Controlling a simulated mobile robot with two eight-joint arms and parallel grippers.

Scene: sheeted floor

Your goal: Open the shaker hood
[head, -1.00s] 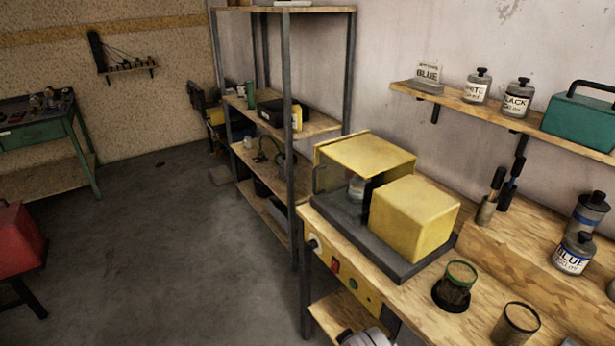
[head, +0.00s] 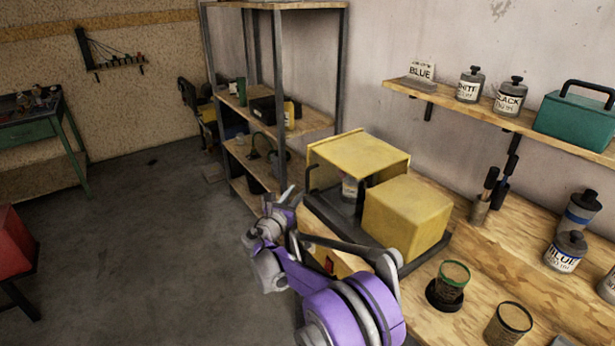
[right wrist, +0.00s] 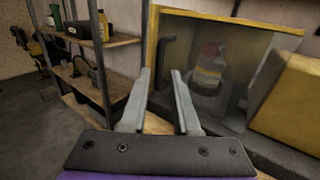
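The shaker stands on the workbench with its yellow hood (head: 358,152) down over the left part of a dark base (head: 335,217). A labelled jar (head: 349,188) shows under the hood, and also through its see-through pane in the right wrist view (right wrist: 210,68). A dark bent handle (head: 310,176) is at the hood's left side; it also shows in the right wrist view (right wrist: 167,58). My right gripper (head: 283,193) is left of the handle, apart from it. Its two fingers (right wrist: 161,72) are spread with nothing between them, pointing toward the handle. My left gripper is not in view.
A yellow box (head: 407,215) sits on the base right of the hood. Cups (head: 452,281) and paint bottles (head: 565,251) stand on the bench to the right. A metal-framed shelf (head: 262,95) is behind left. The floor on the left is mostly clear.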

